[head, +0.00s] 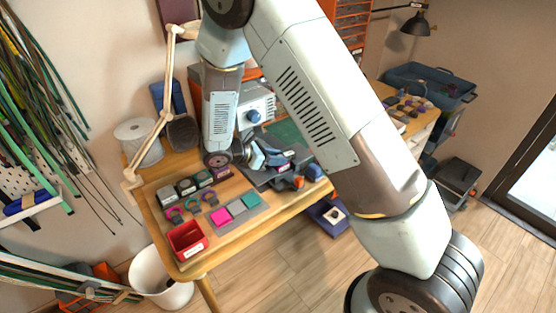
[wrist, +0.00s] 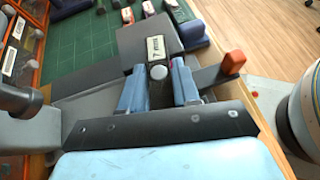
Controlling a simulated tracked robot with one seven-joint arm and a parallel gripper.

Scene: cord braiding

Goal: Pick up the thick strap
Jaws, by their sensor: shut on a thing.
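My gripper (wrist: 160,80) has its two blue fingers a little apart in the wrist view, closed around a dark grey piece that shows only in part. I cannot tell for certain whether this piece is the thick strap. A round grey knob (wrist: 158,72) shows between the fingers. Just beyond it is a dark block with a white "7 mm" label (wrist: 156,48). In the head view my gripper (head: 262,152) is low over the dark grey fixture (head: 262,178) on the wooden bench. The arm hides part of that area.
A dark bar with an orange end (wrist: 232,63) sticks out right of the fingers. A green mat (wrist: 85,45) lies beyond. A white spool (head: 138,142) stands at the back.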

